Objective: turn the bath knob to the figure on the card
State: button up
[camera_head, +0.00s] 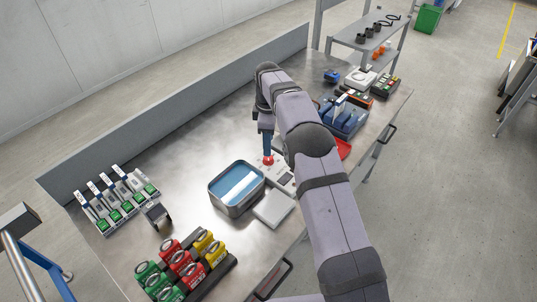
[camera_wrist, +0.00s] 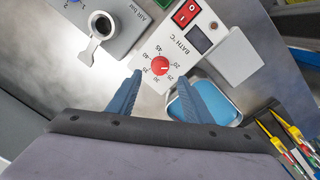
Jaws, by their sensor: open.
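The red bath knob (camera_wrist: 159,65) sits on a white panel (camera_wrist: 172,48) marked BATH °C, ringed by figures from about 20 to 45. A pale mark shows on the knob's face, but which figure it points at is too small to tell. My gripper (camera_wrist: 159,80) is open, its two blue fingers pointing at the knob, one to each side in the wrist view. Whether they touch it I cannot tell. In the head view the red knob (camera_head: 268,160) is just below my gripper (camera_head: 267,145). I cannot make out a card with a figure.
A metal bath (camera_head: 214,197) with blue contents stands left of the panel. A blank white plate (camera_head: 273,208) lies in front. A red rocker switch (camera_wrist: 186,13) and dark display (camera_wrist: 199,38) share the panel. A grey AIR unit (camera_wrist: 112,22) is close by.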

aim_at(268, 159)
jog(key=shift+w+f+p, duration=0.2)
jog(key=shift+f+p, duration=1)
jog(key=shift+f, duration=2.4)
jog(key=c, duration=1.1)
jog(key=shift+o, duration=0.2)
jog(key=shift+m+b, duration=0.45)
jog(key=shift+m, duration=0.05)
jog(key=shift+f+m+b, duration=0.1)
jog(key=shift+m+b, duration=0.3)
jog(key=shift+m, duration=0.2)
jog(key=m+b, duration=0.1)
jog(key=m, duration=0.1)
jog(key=shift+m, duration=0.3)
jog(key=m, duration=0.5)
jog(key=shift+m+b, duration=0.3)
jog(key=shift+m, duration=0.1)
